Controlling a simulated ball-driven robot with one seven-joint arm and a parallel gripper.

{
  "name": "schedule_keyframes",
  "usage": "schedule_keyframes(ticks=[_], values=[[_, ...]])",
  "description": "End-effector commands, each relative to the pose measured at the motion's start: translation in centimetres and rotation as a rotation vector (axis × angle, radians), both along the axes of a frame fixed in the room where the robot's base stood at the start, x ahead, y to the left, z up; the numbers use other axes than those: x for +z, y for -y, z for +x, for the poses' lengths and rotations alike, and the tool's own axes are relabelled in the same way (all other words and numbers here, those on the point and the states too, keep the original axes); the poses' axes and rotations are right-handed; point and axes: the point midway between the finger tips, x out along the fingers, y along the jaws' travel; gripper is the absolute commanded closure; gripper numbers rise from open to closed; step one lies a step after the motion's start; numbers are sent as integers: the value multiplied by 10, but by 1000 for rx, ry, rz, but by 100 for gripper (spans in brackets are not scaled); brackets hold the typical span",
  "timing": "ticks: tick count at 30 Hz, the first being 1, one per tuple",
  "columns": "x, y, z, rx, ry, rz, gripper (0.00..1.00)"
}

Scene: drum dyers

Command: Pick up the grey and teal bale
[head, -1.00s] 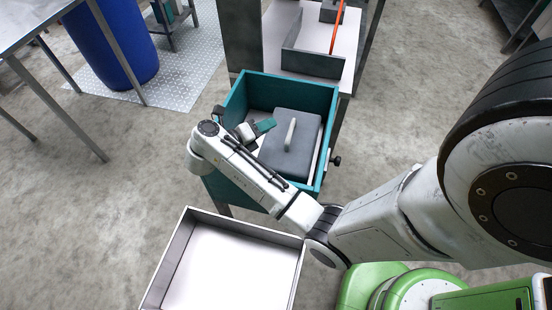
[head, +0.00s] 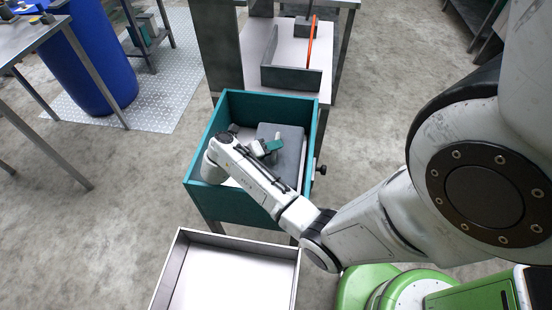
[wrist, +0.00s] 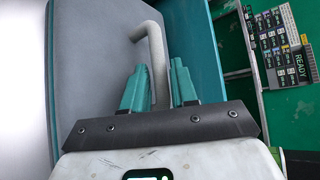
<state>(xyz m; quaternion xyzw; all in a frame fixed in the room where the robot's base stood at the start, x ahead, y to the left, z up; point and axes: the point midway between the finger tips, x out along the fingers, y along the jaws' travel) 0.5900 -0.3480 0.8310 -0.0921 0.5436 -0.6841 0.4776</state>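The bale is a grey block (head: 293,135) with an upright light handle, and it sits inside the teal box (head: 222,120). In the wrist view the bale's grey top (wrist: 100,45) fills the left, with a teal strip along its right side. The bent handle (wrist: 150,32) rises from it. My gripper (head: 275,147) is down inside the box over the bale. In the wrist view its teal fingers (wrist: 160,68) stand on either side of the handle, apart, with a slight gap.
A white-floored open tray (head: 172,275) stands in front of the box. A bench with a grey-walled holder (head: 290,79) and orange bar is behind. A blue drum (head: 90,65) and metal table are at left. A labelled panel (wrist: 285,50) shows at right in the wrist view.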

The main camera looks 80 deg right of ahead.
Motion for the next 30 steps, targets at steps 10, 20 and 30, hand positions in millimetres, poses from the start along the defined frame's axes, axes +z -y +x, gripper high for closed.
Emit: schedule_keyframes(ticks=[10, 20, 30], values=[[-7, 12, -9, 1, 1, 0, 72], [-7, 12, -8, 1, 1, 0, 98], [-7, 12, -8, 2, 1, 0, 100]])
